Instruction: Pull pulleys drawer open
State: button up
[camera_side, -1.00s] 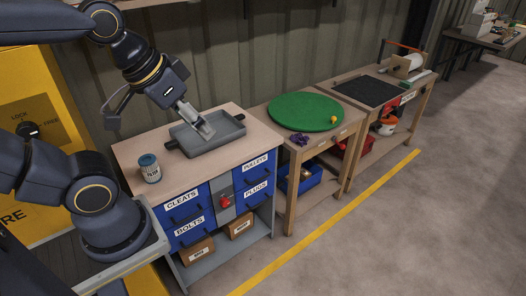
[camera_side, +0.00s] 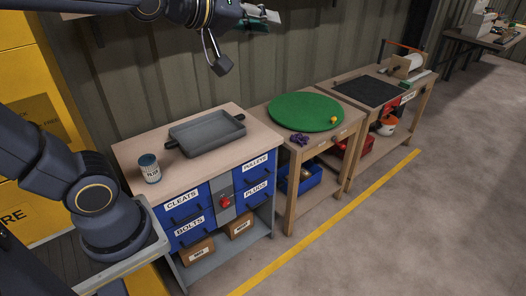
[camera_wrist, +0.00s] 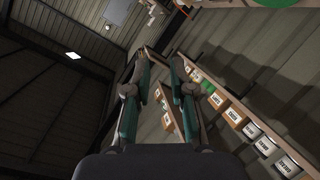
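The blue PULLEYS drawer (camera_side: 250,176) is the upper right drawer of the workbench cabinet in the side view. It looks shut, with a white label (camera_side: 255,161) and a dark handle. My gripper (camera_side: 266,16) is high above the bench against the wall in the side view, far from the drawer. In the wrist view, the two fingers of my gripper (camera_wrist: 158,66) stand apart with nothing between them. The drawer is not seen in the wrist view.
A grey tray (camera_side: 207,145) and a can (camera_side: 149,170) stand on the bench top. The CLEATS (camera_side: 184,204), BOLTS (camera_side: 190,233) and PLUGS (camera_side: 256,194) drawers look shut. A red knob (camera_side: 225,202) sits between the columns. Wall shelves with boxes (camera_wrist: 236,115) show in the wrist view.

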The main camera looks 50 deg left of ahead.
jog(key=w+a+r+n+t, duration=0.2)
jog(key=w+n+t, duration=0.1)
jog(key=w, duration=0.7)
jog(key=w+a+f+n+t, duration=0.2)
jog(key=w+a+f+n, duration=0.45)
jog(key=w+f, duration=0.45)
jog(key=n+y, duration=0.3)
jog(key=n, duration=0.5)
send_over(255, 182)
jog(key=w+d, duration=0.2)
jog(key=d, duration=0.1)
notch_tip(255, 182, down, 35)
jog(key=s+d+f+n+g+y, duration=0.1)
jog(key=s+f+g, duration=0.1)
jog(key=s+f, duration=0.7)
jog(key=s+d+f+n+g, duration=0.1)
jog(key=s+f+n+g, duration=0.15)
jog(key=s+f, duration=0.65)
jog(key=shift+m+g+y, duration=0.25)
jog(key=shift+m+y, duration=0.15)
jog(key=x, duration=0.6)
jog(key=f+x, duration=0.1)
jog(key=x, duration=0.5)
jog(key=d+x, duration=0.1)
jog(key=x, duration=0.6)
jog(key=shift+w+f, duration=0.1)
jog(key=shift+f, duration=0.25)
jog(key=shift+a, duration=0.1)
